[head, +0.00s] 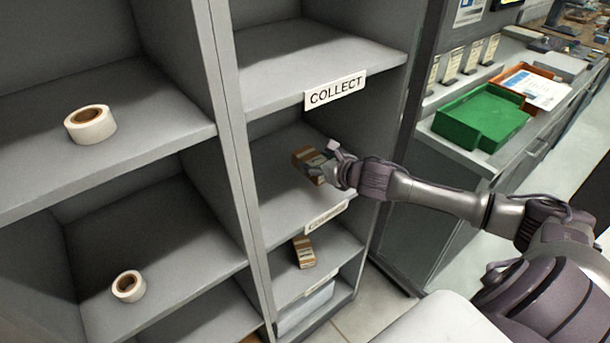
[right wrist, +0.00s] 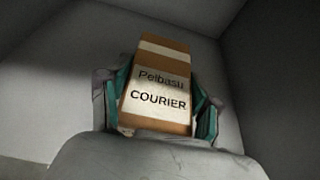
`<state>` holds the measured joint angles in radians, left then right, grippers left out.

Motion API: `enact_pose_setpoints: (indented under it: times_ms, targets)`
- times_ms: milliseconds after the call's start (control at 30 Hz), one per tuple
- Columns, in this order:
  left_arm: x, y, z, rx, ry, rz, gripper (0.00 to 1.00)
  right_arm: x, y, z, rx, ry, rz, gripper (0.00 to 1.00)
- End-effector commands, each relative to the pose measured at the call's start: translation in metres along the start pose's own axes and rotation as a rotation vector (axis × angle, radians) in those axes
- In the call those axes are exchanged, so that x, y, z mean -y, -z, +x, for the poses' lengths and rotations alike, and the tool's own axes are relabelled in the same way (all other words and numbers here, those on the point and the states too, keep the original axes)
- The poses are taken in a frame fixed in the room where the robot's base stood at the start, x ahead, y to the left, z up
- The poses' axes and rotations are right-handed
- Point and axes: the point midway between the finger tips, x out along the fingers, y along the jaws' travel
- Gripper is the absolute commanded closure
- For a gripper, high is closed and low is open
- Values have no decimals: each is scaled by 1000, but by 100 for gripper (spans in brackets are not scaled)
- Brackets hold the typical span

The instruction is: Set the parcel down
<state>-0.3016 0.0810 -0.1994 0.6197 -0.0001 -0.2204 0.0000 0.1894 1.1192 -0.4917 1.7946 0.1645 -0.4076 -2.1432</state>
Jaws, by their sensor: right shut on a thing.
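The parcel (head: 304,158) is a small brown box in my right gripper (head: 322,168), inside the shelf compartment below the COLLECT sign. In the right wrist view the parcel (right wrist: 157,85) has a pale label reading "Pelbasu COURIER". The fingers of my right gripper (right wrist: 158,108) are shut on its two sides. The shelf board (head: 285,200) lies under the parcel; I cannot tell whether they touch. My left gripper is not in view.
The COLLECT sign (head: 335,90) hangs on the shelf edge above. Another brown box (head: 304,252) lies one shelf lower. White tape rolls stand on the left shelves, one upper (head: 90,124) and one lower (head: 128,286). A green tray (head: 481,117) sits on the counter at right.

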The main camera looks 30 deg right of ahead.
Motion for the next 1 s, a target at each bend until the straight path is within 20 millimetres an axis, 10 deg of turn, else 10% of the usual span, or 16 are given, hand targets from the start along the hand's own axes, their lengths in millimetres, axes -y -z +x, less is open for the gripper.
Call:
enact_pose_setpoints:
  times_ms: [767, 800, 1000]
  targets:
    - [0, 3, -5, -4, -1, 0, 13, -16, 44, 42, 0, -1, -2, 81]
    - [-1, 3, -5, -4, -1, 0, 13, -16, 45, 42, -2, -1, -2, 35]
    - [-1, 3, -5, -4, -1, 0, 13, -16, 45, 42, -2, -1, -2, 5]
